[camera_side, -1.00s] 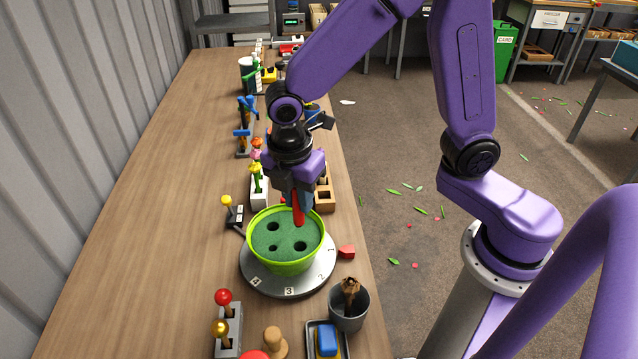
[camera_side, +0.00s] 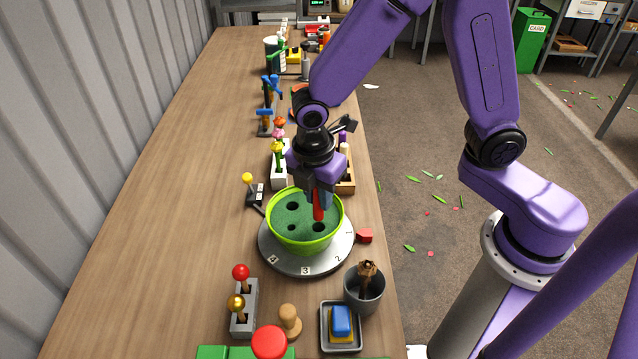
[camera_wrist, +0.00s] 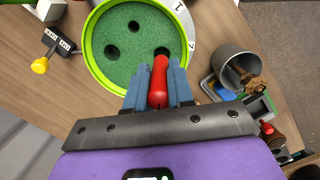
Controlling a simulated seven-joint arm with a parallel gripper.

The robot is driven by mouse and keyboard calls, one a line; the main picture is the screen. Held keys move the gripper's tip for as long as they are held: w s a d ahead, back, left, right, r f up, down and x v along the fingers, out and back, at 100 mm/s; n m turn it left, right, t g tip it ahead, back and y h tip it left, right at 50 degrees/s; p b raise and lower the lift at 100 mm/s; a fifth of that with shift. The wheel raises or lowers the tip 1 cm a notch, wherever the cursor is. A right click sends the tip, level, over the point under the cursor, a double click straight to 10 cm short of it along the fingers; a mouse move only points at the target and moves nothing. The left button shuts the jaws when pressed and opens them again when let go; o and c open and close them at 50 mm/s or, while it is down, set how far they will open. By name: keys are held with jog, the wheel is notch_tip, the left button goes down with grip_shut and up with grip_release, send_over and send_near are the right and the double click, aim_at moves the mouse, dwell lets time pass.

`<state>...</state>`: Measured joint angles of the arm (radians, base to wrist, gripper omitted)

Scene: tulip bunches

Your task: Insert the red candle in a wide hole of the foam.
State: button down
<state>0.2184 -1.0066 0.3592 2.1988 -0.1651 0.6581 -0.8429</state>
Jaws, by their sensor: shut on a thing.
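My gripper (camera_side: 316,187) is shut on the red candle (camera_side: 318,206), which points down over the green foam (camera_side: 291,216) in a lime-green bowl (camera_side: 277,236). The candle also shows between the fingers in the wrist view (camera_wrist: 158,85). Its tip is just beside the near right wide hole (camera_side: 318,227) in the side view. In the wrist view the tip covers part of a hole (camera_wrist: 163,51). I cannot tell whether the tip touches the foam. Another wide hole (camera_side: 292,206) and a smaller hole (camera_side: 292,227) are empty.
The bowl stands on a grey numbered turntable (camera_side: 305,270). A red block (camera_side: 365,236) lies at its right, and a grey cup (camera_side: 364,290) stands in front right. A yellow-knobbed lever (camera_side: 248,180) is at the left. Flower holders stand behind. The table's left side is clear.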

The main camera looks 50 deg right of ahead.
aim_at(320, 216)
jog(key=shift+f, duration=0.8)
jog(key=shift+f, duration=2.35)
dwell(1.2)
jog(key=c, duration=0.9)
grip_release()
jog(key=shift+s, duration=0.1)
notch_tip(320, 216, up, 17)
jog(key=a, duration=0.2)
jog(key=shift+r, duration=0.2)
jog(key=s+d+m+y, duration=0.1)
jog(key=s+d+m, duration=0.2)
jog(key=s+d, duration=0.3)
jog(key=s+d+f+m, duration=0.1)
jog(key=s+d+m, duration=0.3)
jog(key=s, duration=0.8)
jog(key=shift+d+f+m+y, duration=0.3)
jog(key=shift+d+y, duration=0.1)
jog(key=shift+d, duration=0.85)
